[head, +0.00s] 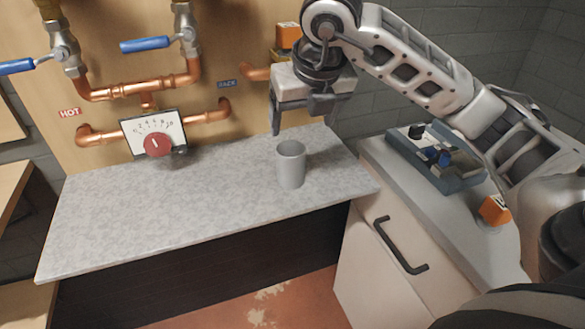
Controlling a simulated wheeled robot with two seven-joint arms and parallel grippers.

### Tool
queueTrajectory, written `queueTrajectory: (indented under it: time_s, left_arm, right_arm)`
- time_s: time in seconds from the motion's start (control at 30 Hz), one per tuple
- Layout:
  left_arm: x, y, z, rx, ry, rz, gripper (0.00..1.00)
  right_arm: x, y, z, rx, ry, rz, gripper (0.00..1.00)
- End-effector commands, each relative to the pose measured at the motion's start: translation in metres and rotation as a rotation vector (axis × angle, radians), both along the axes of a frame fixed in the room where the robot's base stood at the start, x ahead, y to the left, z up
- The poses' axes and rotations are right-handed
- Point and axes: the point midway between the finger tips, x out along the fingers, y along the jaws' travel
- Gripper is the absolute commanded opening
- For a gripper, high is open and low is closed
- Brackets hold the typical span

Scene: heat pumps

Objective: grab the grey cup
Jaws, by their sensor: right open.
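The grey cup (291,167) stands upright on the grey stone-patterned counter (150,205), near its right end, with its open top facing up. My right gripper (296,125) hangs from the arm that comes in from the right. It is open and empty, with its fingers pointing down. In the picture it is just above and behind the cup, and I see no contact between them. My left gripper is not in view.
Copper pipes (140,90) with blue-handled valves (145,44) and a gauge with a red knob (157,139) line the wooden back panel. To the right, a white cabinet (365,265) carries a blue-grey control box (437,160). The counter left of the cup is clear.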

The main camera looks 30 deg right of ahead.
Motion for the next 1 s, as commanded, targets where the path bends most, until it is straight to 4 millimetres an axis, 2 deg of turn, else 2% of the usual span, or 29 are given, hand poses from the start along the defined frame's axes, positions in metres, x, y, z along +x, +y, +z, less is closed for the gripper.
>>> queueTrajectory:
  time_s: [0.1, 0.3, 0.63, 0.9, 1.0]
  left_arm:
    - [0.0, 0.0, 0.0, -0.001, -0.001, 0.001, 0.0]
    - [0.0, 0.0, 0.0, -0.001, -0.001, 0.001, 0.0]
    - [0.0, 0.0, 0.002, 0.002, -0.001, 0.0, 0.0]
    - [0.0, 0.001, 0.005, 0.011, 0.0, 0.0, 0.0]
    - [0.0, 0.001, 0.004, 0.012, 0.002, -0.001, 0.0]
  right_arm:
    - [0.009, -0.002, -0.027, 0.002, 0.011, 0.0, 0.77]
    - [0.024, -0.006, -0.064, 0.003, 0.007, 0.003, 0.77]
    - [0.036, -0.007, -0.09, 0.004, 0.006, 0.005, 0.77]
    - [0.051, -0.007, -0.126, 0.004, 0.007, 0.005, 0.77]
    - [0.053, -0.007, -0.131, 0.005, 0.005, 0.006, 0.77]
